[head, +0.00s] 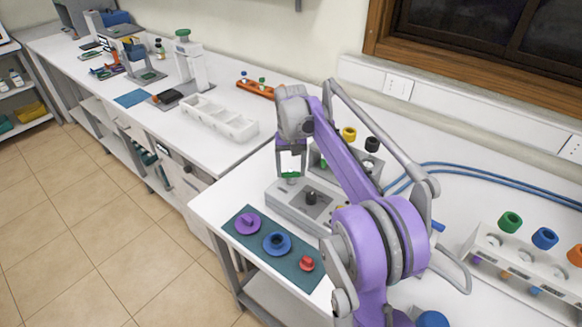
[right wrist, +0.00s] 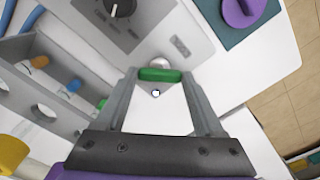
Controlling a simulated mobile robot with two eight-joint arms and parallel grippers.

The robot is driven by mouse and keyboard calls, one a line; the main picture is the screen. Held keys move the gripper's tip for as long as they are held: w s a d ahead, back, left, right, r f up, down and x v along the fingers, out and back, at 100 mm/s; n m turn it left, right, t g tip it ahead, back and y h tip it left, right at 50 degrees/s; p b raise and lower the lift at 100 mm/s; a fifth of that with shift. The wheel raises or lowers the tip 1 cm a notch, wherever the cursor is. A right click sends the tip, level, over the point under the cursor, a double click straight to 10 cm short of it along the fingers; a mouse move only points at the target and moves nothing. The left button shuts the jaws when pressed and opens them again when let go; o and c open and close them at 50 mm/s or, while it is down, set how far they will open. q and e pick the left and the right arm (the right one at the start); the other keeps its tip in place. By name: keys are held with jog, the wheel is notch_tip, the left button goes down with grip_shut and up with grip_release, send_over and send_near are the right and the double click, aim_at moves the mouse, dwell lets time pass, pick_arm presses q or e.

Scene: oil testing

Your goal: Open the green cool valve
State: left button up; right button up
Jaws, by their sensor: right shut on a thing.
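The green cool valve (head: 290,175) is a small green handle on a pale round stem, at the back left of a grey box (head: 276,198) with a black knob (head: 311,197). In the right wrist view the green handle (right wrist: 160,75) lies crosswise between the fingertips. My right gripper (head: 291,172) points down and is shut on the green handle. It also shows in the right wrist view (right wrist: 160,80), with a finger at each end of the handle. My left gripper is not in view.
A dark green mat (head: 261,262) in front holds purple, blue and red lidded pieces. A grey rack (head: 371,163) with colored caps stands behind the box. A white rack (head: 500,254) stands at the right. The table's left edge is close to the box.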

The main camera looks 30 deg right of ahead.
aim_at(291, 173)
jog(key=n, duration=0.4)
jog(key=shift+n, duration=0.3)
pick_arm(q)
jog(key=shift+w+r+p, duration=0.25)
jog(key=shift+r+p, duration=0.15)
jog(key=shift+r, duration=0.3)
pick_arm(e)
jog(key=shift+n, duration=2.5)
jog(key=o, duration=1.4)
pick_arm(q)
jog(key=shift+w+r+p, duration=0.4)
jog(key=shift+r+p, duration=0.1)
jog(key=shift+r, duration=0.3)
pick_arm(e)
notch_tip(291, 173, up, 11)
jog(key=shift+f, duration=0.1)
